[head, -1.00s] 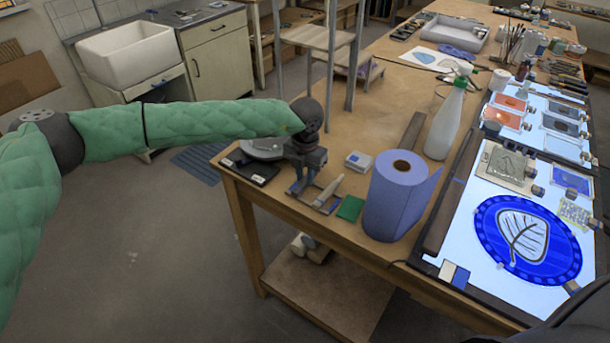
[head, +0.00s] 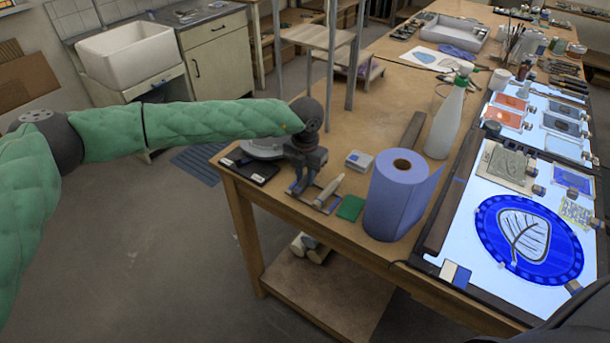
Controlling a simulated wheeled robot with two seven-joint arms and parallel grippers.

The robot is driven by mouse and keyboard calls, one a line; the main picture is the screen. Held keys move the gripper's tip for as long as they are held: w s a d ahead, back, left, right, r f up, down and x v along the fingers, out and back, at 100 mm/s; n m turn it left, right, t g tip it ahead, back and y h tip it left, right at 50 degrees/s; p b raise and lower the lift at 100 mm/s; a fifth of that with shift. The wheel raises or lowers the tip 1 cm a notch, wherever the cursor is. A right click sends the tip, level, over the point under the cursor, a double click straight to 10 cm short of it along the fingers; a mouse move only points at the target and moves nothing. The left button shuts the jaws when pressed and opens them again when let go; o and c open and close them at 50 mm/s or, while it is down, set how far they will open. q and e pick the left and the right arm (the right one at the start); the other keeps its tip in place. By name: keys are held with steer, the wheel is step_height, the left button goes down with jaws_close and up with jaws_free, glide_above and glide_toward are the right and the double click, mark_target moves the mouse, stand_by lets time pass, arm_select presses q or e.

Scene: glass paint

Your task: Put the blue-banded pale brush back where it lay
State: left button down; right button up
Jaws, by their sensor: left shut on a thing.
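The pale brush (head: 329,189) is at the near left corner of the wooden table, slanting over a small blue-edged rest (head: 325,207). My left gripper (head: 304,183) points down there and is shut on the brush. The blue band is hard to make out at this size, and the gripper hides part of the brush. I cannot tell whether the brush touches the rest. My right gripper is not in view.
A blue paper roll (head: 396,200), a green square (head: 350,208) and a small white box (head: 359,161) stand close to the right. A dark flat device (head: 250,165) lies left. A spray bottle (head: 446,120) and the lit glass panel (head: 480,255) are farther right.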

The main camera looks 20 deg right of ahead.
arm_select(q)
steer(key=shift+f+b, duration=0.15)
steer(key=shift+b, duration=0.15)
stand_by(0.5)
steer(key=c, duration=1.2)
jaws_free()
